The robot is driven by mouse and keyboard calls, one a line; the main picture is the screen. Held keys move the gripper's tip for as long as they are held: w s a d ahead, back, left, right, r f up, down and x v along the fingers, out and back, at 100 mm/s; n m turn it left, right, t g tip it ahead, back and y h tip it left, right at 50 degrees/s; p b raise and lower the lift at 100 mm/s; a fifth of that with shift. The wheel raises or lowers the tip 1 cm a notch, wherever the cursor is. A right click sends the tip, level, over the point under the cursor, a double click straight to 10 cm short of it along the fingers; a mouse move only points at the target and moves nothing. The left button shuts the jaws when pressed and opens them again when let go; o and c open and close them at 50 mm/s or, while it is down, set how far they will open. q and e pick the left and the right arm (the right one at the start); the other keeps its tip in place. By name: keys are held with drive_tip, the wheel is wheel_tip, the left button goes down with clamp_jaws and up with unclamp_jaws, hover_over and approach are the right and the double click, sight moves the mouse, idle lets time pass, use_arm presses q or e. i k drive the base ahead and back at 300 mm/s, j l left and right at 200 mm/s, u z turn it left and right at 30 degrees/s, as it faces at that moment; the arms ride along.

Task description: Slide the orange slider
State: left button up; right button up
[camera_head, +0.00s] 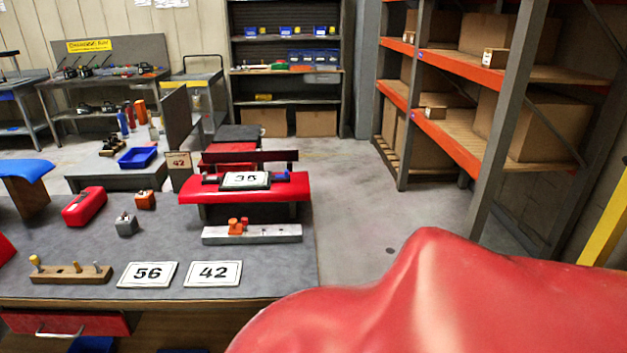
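The orange slider (236,227) sits on a pale grey rail (275,235) on the grey workbench (222,268), left of the rail's middle. A small orange-red piece stands right beside it on the rail. The rail lies near the bench's right edge, in front of the red stand (240,192) bearing a plate marked 35. Neither of my grippers shows in the head view.
A large smooth red shape (430,300) fills the lower right foreground; I cannot tell what it is. Number plates 56 (147,274) and 42 (213,273), a wooden peg block (70,274) and a red box (84,207) lie on the bench. Floor is clear right of it.

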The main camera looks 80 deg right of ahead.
sight(234, 229)
drive_tip(key=k+z, duration=0.1)
drive_tip(key=z, duration=1.75)
